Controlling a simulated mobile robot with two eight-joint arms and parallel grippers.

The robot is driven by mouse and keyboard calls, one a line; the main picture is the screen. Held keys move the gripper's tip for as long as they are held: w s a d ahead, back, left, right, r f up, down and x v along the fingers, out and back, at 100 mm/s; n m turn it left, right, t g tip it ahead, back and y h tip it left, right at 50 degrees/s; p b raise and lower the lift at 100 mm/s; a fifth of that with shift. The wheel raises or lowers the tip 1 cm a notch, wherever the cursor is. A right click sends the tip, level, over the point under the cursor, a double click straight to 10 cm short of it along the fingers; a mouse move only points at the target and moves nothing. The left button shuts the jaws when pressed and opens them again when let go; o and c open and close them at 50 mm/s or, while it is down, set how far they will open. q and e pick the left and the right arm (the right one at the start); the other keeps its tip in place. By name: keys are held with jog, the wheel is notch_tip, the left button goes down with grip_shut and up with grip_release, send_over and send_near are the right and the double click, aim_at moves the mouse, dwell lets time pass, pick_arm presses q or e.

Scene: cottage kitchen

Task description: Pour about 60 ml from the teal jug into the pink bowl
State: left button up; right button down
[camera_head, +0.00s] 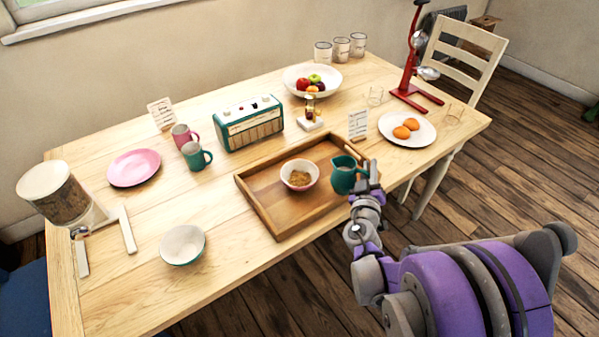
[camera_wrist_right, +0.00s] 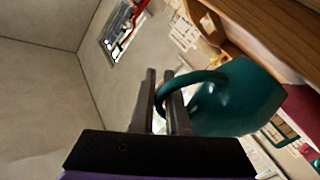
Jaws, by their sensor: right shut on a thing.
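The teal jug (camera_head: 345,178) is at the right end of the wooden tray (camera_head: 269,204), looking upright. I cannot tell whether its base touches the tray, and its contents are hidden. My right gripper (camera_head: 371,179) is shut on the jug's handle from the right. In the right wrist view the fingers (camera_wrist_right: 164,98) are around the handle, with the jug's teal body (camera_wrist_right: 240,100) beyond them. The pink bowl (camera_head: 303,164), pale inside and pink low outside, stands on the tray just left of the jug. It holds brown grainy stuff. My left gripper is not in view.
A teal-sided bowl (camera_head: 183,245) stands front left of the tray. A radio (camera_head: 248,124), two mugs (camera_head: 196,156) and a pink plate (camera_head: 134,168) are behind and left. A small card (camera_head: 358,124) and a plate (camera_head: 407,141) with orange-brown items are behind the jug.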

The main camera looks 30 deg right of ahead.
jog(key=shift+w+a+r+n+g+y, duration=0.1)
jog(key=shift+w+a+r+n+g, duration=0.15)
jog(key=shift+w+a+r+n, duration=0.55)
jog(key=shift+w+a+r+n+g+y, duration=0.1)
jog(key=shift+w+a+r+n+g, duration=0.3)
jog(key=shift+w+n, duration=0.7)
jog(key=shift+w+a+r+n+g+y, duration=0.1)
jog(key=shift+w+a+r+n, duration=0.35)
jog(key=shift+w+a+n, duration=0.55)
jog(key=shift+w+a+r+n, duration=0.1)
jog(key=shift+w+n, duration=0.2)
jog(key=shift+n, duration=0.8)
jog(key=shift+w+a+n+g+b, duration=0.2)
jog(key=shift+w+n+g+b, duration=0.15)
jog(key=shift+n, duration=0.35)
jog(key=shift+w+a+n+b, duration=0.35)
jog(key=shift+n+b, duration=0.15)
jog(key=shift+n, duration=0.2)
jog(key=shift+w+a+r+n+g, duration=0.2)
jog(key=shift+w+n+g, duration=0.15)
jog(key=shift+n, duration=0.15)
